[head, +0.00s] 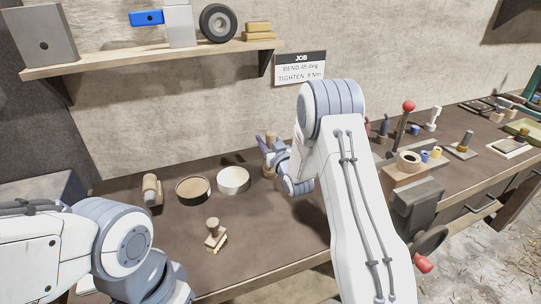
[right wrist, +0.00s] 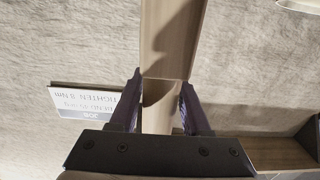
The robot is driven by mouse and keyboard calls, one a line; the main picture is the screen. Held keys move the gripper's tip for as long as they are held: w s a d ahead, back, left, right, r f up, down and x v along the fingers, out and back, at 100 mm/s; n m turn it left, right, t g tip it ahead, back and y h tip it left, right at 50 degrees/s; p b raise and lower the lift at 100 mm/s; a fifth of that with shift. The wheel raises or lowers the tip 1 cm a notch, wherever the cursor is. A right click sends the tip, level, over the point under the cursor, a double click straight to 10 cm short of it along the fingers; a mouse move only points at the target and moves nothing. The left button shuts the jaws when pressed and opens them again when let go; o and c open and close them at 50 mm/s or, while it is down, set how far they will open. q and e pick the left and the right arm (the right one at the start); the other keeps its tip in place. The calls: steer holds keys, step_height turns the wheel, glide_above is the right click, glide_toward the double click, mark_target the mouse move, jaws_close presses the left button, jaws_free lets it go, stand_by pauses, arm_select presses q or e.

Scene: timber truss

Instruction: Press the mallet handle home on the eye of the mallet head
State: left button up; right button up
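My right gripper (head: 268,148) is at the back of the bench, below the job sign. In the right wrist view, its two dark fingers (right wrist: 160,100) lie close against both sides of a rounded wooden piece, which looks like the mallet handle (right wrist: 161,112). A wider flat-faced wooden block (right wrist: 172,38), which looks like the mallet head, meets the handle's end in that view. Whether the handle sits in the eye cannot be told. In the head view, wood (head: 270,172) shows below the fingers, partly hidden by my right arm. My left gripper is out of view.
A brown bowl (head: 193,190), a white bowl (head: 233,180), a wooden cylinder (head: 151,190) and a small wooden stamp-like piece (head: 213,235) stand left of my right gripper. A shelf (head: 150,59) runs above. A vise (head: 418,205) and several tools are at the right.

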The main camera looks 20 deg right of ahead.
jaws_close()
steer(key=shift+r, duration=0.1)
steer(key=shift+r, duration=0.4)
steer(key=s+d+r+b, duration=0.2)
steer(key=s+d+r, duration=0.4)
steer(key=d+r, duration=0.4)
steer(key=shift+b, duration=0.35)
stand_by(1.1)
